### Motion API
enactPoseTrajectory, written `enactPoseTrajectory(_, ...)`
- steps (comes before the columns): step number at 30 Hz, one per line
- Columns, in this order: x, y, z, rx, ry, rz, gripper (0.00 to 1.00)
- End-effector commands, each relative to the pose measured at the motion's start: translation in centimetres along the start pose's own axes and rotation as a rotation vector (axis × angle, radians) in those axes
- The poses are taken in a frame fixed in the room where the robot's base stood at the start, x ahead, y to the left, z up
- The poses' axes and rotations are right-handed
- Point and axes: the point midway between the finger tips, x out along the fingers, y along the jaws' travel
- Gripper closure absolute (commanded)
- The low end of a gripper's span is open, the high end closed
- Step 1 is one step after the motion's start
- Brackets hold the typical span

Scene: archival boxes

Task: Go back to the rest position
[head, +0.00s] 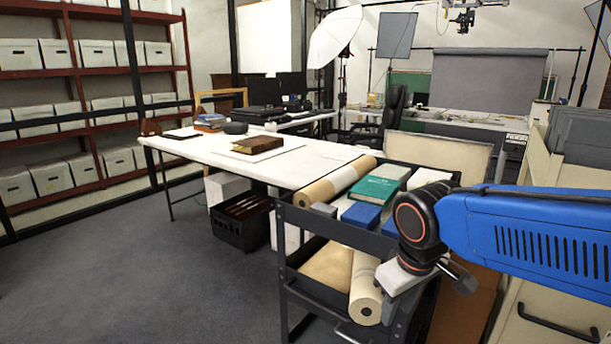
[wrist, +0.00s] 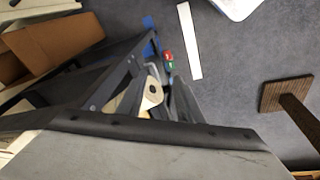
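My arm reaches in from the right of the head view, and its end with my gripper (head: 420,280) hangs over the near right corner of the dark cart (head: 283,245). No held thing shows.
The cart holds a teal box (head: 373,190), blue boxes (head: 362,215) and a paper roll (head: 366,300). A white table (head: 310,160) with a brown book (head: 258,143) stands behind. A black crate (head: 240,225) sits beneath it. Floor (head: 150,280) at left is clear.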

Motion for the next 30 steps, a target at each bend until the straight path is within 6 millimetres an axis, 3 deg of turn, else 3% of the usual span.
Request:
enactPoseTrajectory(6, -0.5, 3.1, 5.8, 0.202, 0.068, 0.009, 0.67)
enactPoseTrajectory(15, -0.1, 4.7, 12.1, 0.422, 0.151, 0.03, 0.67)
enactPoseTrajectory(21, 0.2, 4.8, 13.5, 0.476, 0.173, 0.038, 0.67)
enactPoseTrajectory(30, 0.2, 4.8, 13.6, 0.479, 0.174, 0.038, 0.67)
